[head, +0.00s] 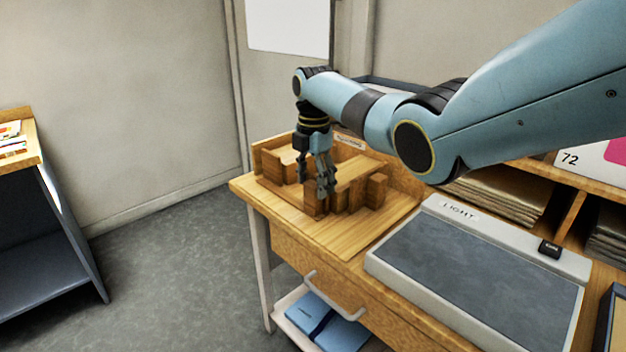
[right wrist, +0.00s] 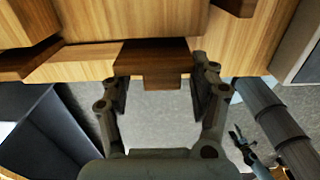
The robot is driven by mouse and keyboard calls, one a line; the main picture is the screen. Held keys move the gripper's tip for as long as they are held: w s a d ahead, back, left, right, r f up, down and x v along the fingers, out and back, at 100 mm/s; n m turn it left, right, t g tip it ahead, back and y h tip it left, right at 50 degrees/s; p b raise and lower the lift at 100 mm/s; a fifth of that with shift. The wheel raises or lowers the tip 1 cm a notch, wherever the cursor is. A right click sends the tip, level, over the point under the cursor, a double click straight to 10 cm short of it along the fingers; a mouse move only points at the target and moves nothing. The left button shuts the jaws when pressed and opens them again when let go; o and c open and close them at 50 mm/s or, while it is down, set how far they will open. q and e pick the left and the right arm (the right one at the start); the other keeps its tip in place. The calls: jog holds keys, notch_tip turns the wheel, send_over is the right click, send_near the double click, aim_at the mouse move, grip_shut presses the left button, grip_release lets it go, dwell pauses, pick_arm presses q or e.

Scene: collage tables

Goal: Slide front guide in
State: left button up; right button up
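The front guide, as far as I can tell, is the dark brown wooden block with a small knob (right wrist: 163,83) at the table's front edge in the right wrist view. In the head view the wooden fixture (head: 355,183) stands on the table's left end, and my right gripper (head: 326,190) points down at its front side, hiding part of it. In the wrist view the fingers of my right gripper (right wrist: 160,95) are apart, on either side of the knob, with a gap visible at each side.
A grey light panel (head: 480,275) lies on the table right of the fixture. Stacked sheets (head: 510,190) fill a shelf behind. A drawer with a handle (head: 335,300) is below the tabletop. Another table (head: 45,230) stands at far left, with clear floor between.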

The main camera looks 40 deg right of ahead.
notch_tip(320, 180, up, 12)
dwell(0.4)
dwell(0.4)
